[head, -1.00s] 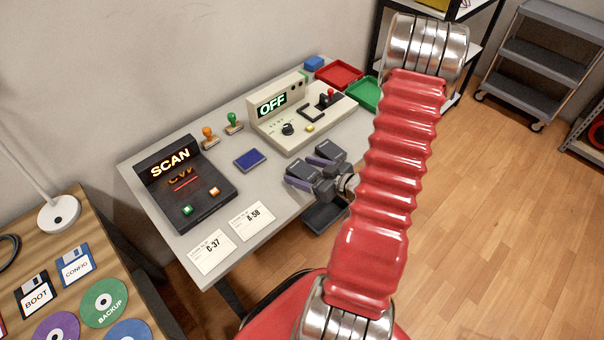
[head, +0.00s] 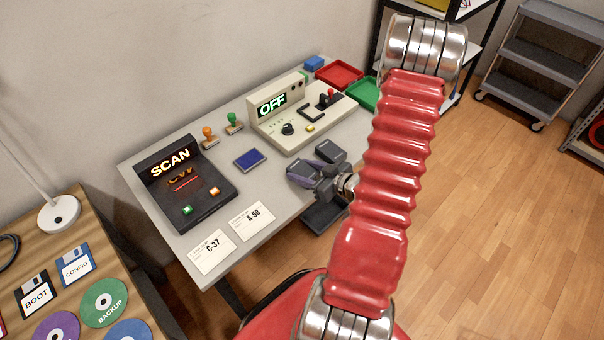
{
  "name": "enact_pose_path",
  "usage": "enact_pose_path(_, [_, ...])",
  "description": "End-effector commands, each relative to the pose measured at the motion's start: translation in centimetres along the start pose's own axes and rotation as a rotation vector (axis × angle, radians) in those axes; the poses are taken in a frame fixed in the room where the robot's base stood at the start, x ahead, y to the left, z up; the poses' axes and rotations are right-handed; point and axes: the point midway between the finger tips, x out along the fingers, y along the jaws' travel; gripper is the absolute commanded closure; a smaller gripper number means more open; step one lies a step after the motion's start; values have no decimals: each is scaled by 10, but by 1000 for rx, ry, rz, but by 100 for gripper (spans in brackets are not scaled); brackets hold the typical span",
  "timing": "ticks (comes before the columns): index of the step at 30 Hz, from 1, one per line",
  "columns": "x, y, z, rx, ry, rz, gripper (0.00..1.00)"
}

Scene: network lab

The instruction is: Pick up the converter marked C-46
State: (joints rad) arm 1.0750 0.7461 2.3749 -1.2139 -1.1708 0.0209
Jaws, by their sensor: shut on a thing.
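My gripper (head: 317,164) is over the front right part of the grey table (head: 280,184), with two dark grey fingers. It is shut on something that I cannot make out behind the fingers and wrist. A dark, flat box-like shape (head: 323,216) shows just below the gripper at the table's front edge; I cannot tell what it is or whether the gripper touches it. No mark C-46 is readable in the head view. Two white cards lie at the table's front left, one marked C-37 (head: 213,252) and one A-50 (head: 251,221).
A black SCAN unit (head: 188,190) and a beige unit reading OFF (head: 300,120) stand on the table. Between them are two stamps and a blue pad (head: 250,159). Red (head: 339,74) and green (head: 363,93) trays are at the far right. A wooden desk (head: 75,222) is at left.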

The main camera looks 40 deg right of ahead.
Motion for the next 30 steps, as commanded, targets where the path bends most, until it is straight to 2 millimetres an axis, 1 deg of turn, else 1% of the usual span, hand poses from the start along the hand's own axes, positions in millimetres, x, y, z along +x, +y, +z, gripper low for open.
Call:
enact_pose_path(1, [0,0,0,0,0,0,62])
enact_pose_path(10, [0,0,0,0,0,0,83])
enact_pose_path(17, [0,0,0,0,1,1,83])
enact_pose_path(22, [-2,1,-4,-1,1,1,83])
enact_pose_path(26, [-5,1,-12,-2,2,1,83])
enact_pose_path(30, [-10,1,-25,-3,2,2,83])
